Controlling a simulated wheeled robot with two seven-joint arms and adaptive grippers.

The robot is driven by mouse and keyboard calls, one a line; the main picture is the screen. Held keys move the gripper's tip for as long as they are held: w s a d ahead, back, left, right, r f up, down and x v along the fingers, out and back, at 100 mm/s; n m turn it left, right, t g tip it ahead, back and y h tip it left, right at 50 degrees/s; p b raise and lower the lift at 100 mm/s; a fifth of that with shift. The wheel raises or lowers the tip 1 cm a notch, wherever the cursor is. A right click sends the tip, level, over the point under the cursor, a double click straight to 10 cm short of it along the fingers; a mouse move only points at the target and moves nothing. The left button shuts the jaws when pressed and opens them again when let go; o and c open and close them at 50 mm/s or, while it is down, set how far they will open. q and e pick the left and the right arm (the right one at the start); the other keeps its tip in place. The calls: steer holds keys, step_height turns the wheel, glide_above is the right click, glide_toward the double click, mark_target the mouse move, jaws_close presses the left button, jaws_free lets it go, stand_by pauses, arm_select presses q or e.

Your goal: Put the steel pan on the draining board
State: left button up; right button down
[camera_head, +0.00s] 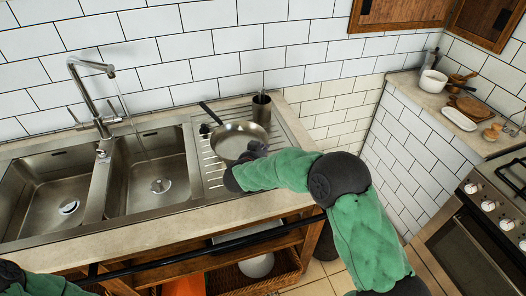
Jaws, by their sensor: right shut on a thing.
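The steel pan (232,136) is over the ribbed draining board (208,167), right of the sinks. Its dark handle points to the upper left. I cannot tell whether its base touches the board. My right gripper (252,152) is at the pan's near right rim and is shut on it. The fingertips are small and partly hidden by the wrist. Of my left arm only a green and dark part shows at the bottom left corner; its gripper is out of view.
A dark metal cup (262,108) stands just behind the pan on the right. Two sink bowls and a tall tap (92,95) are to the left. A side counter at the right holds a white pot (433,81), a white dish (459,118) and wooden items. The stove (500,195) is below it.

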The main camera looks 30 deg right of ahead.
steer(key=shift+r, duration=0.2)
steer(key=shift+f, duration=0.15)
steer(key=c, duration=1.4)
jaws_free()
steer(key=shift+f, duration=0.1)
steer(key=shift+r, duration=0.2)
steer(key=p+v, duration=0.4)
steer(key=v, duration=0.7)
steer(key=shift+s+a+r, duration=0.15)
steer(key=shift+s+a, duration=0.2)
steer(key=shift+a, duration=0.05)
